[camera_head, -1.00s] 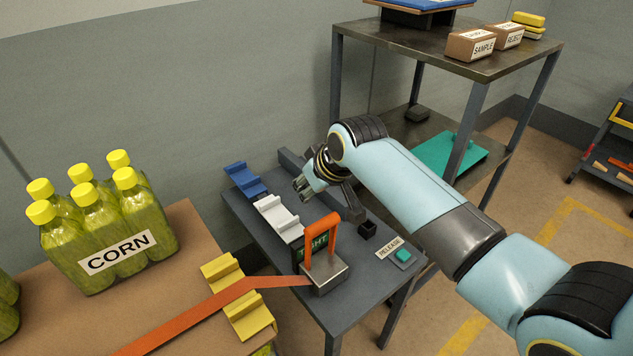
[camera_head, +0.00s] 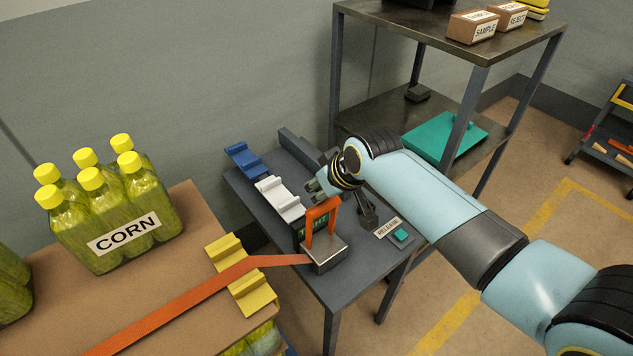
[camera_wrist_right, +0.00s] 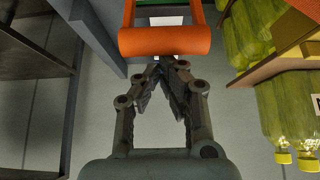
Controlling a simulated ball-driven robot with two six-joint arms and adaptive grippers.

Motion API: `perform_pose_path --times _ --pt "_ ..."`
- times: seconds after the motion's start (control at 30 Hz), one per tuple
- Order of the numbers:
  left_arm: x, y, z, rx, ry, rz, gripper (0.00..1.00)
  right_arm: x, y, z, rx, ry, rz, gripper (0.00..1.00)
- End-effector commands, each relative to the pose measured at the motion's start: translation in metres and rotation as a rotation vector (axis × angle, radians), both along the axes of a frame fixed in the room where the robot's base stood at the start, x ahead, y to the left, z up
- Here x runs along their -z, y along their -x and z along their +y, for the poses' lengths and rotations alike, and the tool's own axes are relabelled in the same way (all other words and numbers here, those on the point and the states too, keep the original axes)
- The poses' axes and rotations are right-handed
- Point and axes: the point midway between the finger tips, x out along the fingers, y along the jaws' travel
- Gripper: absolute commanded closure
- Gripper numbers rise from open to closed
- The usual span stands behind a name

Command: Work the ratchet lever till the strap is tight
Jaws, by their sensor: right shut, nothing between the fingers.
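The orange ratchet lever (camera_head: 307,232) stands up from the grey metal ratchet block (camera_head: 328,258) on the small dark table. The orange strap (camera_head: 180,305) runs from the block over a yellow corner piece (camera_head: 240,277) and across the brown load. A dark sign with green letters, apparently TIGHT (camera_head: 312,226), is partly hidden behind the lever. My right gripper (camera_head: 318,188) is at the top of the lever. In the right wrist view its fingertips (camera_wrist_right: 171,62) are together, just below the orange lever bar (camera_wrist_right: 165,42) in the picture, empty. I cannot tell whether they touch it. My left gripper is out of view.
White (camera_head: 280,200) and blue (camera_head: 245,160) corner pieces lie on the table's left side. A teal RELEASE button (camera_head: 401,235) is at its right. Bottles labelled CORN (camera_head: 120,205) stand on the load. A tall shelf (camera_head: 440,45) stands behind.

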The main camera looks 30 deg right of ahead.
Motion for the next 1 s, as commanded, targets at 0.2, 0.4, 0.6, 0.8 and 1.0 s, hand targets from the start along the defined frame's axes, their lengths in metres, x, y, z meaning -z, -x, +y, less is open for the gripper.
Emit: perform_pose_path --times 0.2,0.4,0.6,0.8,1.0 --pt "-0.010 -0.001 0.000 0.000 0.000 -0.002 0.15 -0.001 0.008 -0.001 -0.001 0.001 0.002 1.00" --pt "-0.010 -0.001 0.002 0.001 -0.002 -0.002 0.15 -0.001 0.008 -0.001 0.000 0.000 0.002 1.00" --pt "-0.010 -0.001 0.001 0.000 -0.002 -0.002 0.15 -0.014 0.017 -0.003 0.000 0.001 0.000 1.00" --pt "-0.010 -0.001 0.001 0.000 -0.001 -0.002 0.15 -0.049 0.041 -0.006 -0.001 0.003 -0.001 1.00" --pt "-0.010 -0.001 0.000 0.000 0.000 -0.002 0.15 -0.083 0.063 -0.009 -0.001 0.003 0.000 1.00"
